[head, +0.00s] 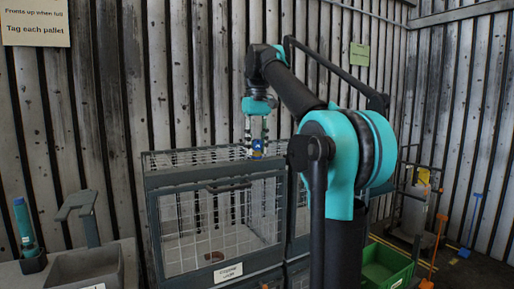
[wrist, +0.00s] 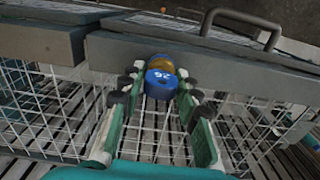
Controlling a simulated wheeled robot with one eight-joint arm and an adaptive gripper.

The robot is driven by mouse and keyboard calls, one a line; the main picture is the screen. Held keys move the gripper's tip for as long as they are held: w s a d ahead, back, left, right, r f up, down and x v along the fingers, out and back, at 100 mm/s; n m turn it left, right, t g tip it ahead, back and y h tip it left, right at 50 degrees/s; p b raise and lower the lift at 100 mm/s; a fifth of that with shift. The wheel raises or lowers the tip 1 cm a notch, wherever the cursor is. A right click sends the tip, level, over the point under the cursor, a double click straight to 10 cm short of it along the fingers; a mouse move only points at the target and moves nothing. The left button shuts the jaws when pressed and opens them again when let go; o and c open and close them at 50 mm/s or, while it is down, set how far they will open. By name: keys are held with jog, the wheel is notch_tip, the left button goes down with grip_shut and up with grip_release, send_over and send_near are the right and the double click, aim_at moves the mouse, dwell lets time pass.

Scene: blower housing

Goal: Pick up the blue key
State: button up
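The blue key (wrist: 160,82) shows a round blue head with a white number on it in the wrist view. A brass-coloured part (wrist: 160,62) sits just behind it. In the head view the blue key (head: 257,144) is at the front top edge of the wire cage. My gripper (wrist: 158,78) points at it with one finger on each side. The fingers are apart, and narrow gaps seem to show between the pads and the key. In the head view my gripper (head: 256,146) reaches down over the cage edge. What the key rests on or in is hidden.
The wire cage (head: 161,230) has a grey frame and a labelled front. A sink (head: 85,267) and a teal bottle (head: 25,222) are at the left. A green crate (head: 388,262) is at the right.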

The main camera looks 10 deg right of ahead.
jog(key=c, duration=0.5)
jog(key=shift+c, duration=0.2)
jog(key=shift+r, duration=0.1)
